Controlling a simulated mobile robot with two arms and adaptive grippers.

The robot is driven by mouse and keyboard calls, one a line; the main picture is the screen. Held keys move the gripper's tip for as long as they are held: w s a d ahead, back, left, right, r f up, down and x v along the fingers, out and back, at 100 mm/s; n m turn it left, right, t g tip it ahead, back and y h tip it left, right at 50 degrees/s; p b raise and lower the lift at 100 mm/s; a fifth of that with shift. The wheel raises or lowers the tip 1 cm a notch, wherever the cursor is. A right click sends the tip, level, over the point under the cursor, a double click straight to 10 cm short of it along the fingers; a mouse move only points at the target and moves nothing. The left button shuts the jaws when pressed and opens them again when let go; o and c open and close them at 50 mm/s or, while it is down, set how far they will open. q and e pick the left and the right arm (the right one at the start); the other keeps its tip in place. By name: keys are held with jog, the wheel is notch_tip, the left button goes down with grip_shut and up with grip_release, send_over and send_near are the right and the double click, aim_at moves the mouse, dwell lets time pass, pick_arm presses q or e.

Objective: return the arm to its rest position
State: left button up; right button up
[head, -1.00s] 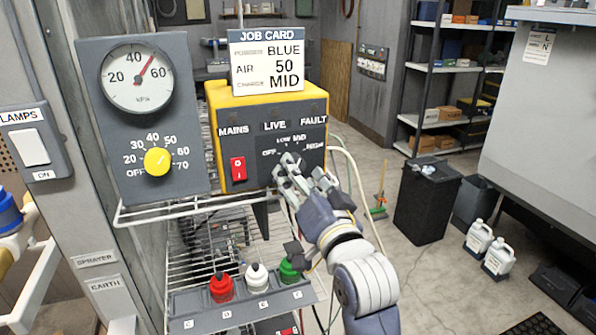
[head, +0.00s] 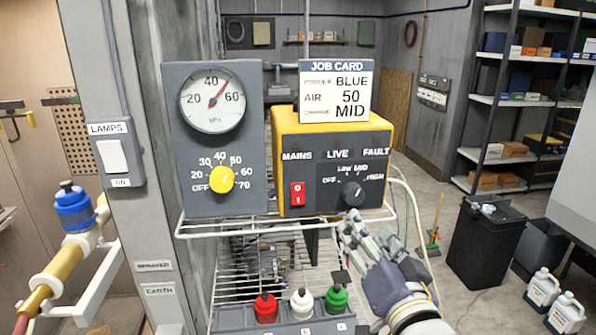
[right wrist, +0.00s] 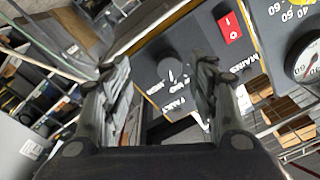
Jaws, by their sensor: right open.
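My right gripper (head: 362,240) is open and empty, in front of and below the yellow-and-black control box (head: 283,130). Its fingers stand apart from the dark charge knob (head: 352,192), which is uncovered in the head view. In the right wrist view the open fingers (right wrist: 157,72) frame the same knob (right wrist: 170,65), with the box face beyond them. The red mains switch (head: 297,194) is left of the knob. The yellow air knob (head: 221,179) sits under the gauge (head: 212,99), whose needle points between 40 and 60. My left gripper is out of view.
A wire shelf (head: 290,228) carries the box. Below, a grey rack holds red (head: 265,308), white (head: 302,303) and green (head: 337,298) capped bottles. A blue-cupped sprayer (head: 74,210) hangs left. A black bin (head: 487,243) and white jugs (head: 543,288) stand right on open floor.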

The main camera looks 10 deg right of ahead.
jog(key=s+d+f+n+g, duration=0.15)
jog(key=s+f+g, duration=0.25)
jog(key=f, duration=0.7)
jog(key=s+a+f+n+g, duration=0.1)
jog(key=s+f+n+g, duration=0.25)
jog(key=f, duration=0.75)
jog(key=s+d+f+n+g, duration=0.3)
jog(key=s+f+g, duration=0.5)
jog(key=s+f, duration=0.95)
notch_tip(320, 180, down, 27)
jog(key=s+b, duration=0.1)
jog(key=b, duration=0.4)
jog(key=s+d+f+g+b, duration=0.1)
jog(key=s+f+b, duration=0.1)
jog(key=s+f, duration=0.7)
jog(key=s+d+f+g+b, duration=0.1)
jog(key=s+f+b, duration=0.1)
jog(key=s+f, duration=0.6)
notch_tip(320, 180, down, 5)
jog(key=shift+s+d+h, duration=0.3)
jog(key=shift+s, duration=0.05)
